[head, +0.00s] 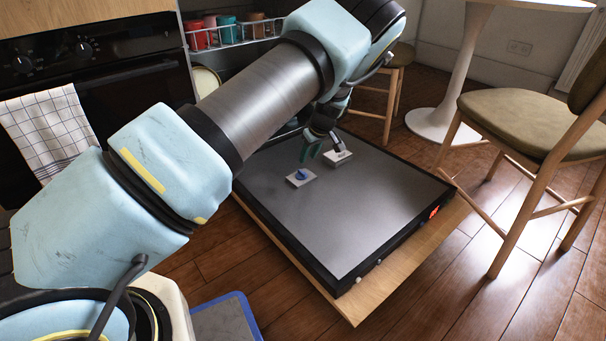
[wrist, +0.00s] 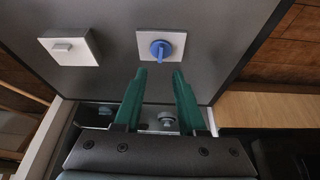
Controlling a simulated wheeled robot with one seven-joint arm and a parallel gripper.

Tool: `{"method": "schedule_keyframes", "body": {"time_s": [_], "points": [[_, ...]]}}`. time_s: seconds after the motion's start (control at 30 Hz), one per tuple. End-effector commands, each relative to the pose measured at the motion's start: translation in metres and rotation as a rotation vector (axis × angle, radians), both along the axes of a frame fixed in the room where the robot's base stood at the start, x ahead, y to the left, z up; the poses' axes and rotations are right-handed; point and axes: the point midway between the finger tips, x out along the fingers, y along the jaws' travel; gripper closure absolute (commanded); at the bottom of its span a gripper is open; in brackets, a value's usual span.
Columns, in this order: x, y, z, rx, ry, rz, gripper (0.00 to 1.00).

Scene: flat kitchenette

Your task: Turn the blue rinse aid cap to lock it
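The blue rinse aid cap (head: 301,174) sits on a small light square plate (head: 293,181) on the inner face of the open dishwasher door (head: 350,222). In the wrist view the blue cap (wrist: 160,48) is round with a raised grip bar that runs roughly up and down the picture. My gripper (wrist: 160,73) has two green fingers, spread apart and empty. Their tips lie just below the cap in the wrist view, apart from it as far as I can see. In the head view my gripper (head: 309,150) is just behind the cap, partly hidden by my arm.
A light detergent box (wrist: 70,47) with a small latch is left of the cap in the wrist view. The dishwasher rack (head: 235,33) holds several cups. A chair (head: 530,125) stands right of the door. The door's near part is clear.

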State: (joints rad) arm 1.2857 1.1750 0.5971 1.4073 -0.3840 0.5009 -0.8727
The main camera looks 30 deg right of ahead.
Motion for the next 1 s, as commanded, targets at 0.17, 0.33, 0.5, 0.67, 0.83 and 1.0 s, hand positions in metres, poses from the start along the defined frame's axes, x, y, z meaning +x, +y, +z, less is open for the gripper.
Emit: {"method": "schedule_keyframes", "body": {"time_s": [0.17,0.33,0.5,0.67,0.83,1.0], "points": [[0.014,0.003,-0.037,0.001,0.001,0.002,0.60],[0.024,0.004,-0.062,0.001,0.001,0.000,0.60],[0.031,0.005,-0.076,0.001,0.001,-0.001,0.60],[0.032,0.005,-0.079,0.000,0.001,-0.001,0.60],[0.032,0.005,-0.078,0.000,0.001,-0.001,0.60],[0.032,0.005,-0.078,0.000,0.001,-0.001,0.76]]}}
